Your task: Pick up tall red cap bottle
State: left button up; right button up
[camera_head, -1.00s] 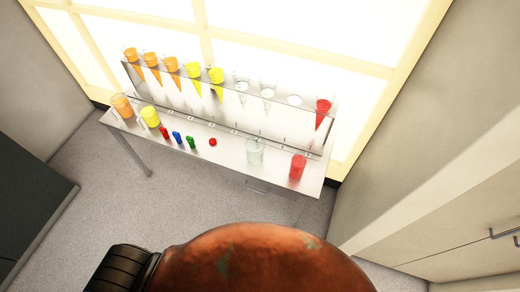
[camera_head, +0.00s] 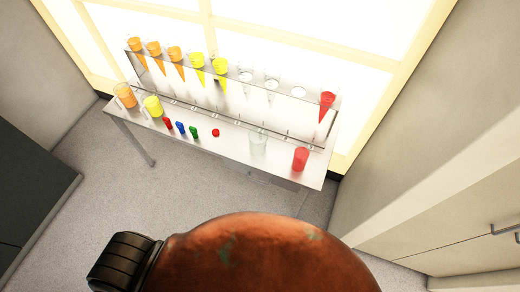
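Several small capped bottles stand in a row on the front of the table. The one at the left has a red cap (camera_head: 168,123) and looks tall. Beside it are a blue one (camera_head: 181,128) and a green one (camera_head: 195,132). From this distance I cannot make out more detail of the bottles. Neither of my grippers shows in the view.
The table (camera_head: 225,152) carries orange (camera_head: 125,96), yellow (camera_head: 153,106), clear (camera_head: 258,144) and red (camera_head: 300,159) beakers. A raised rack (camera_head: 228,91) behind holds several coloured cones. A dark cabinet (camera_head: 30,190) stands left, a pale cabinet (camera_head: 460,215) right. Grey floor (camera_head: 110,215) is free in front.

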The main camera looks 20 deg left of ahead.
aim_at(301, 153)
jog(key=u, duration=1.3)
jog(key=k, duration=1.1)
jog(key=z, duration=0.5)
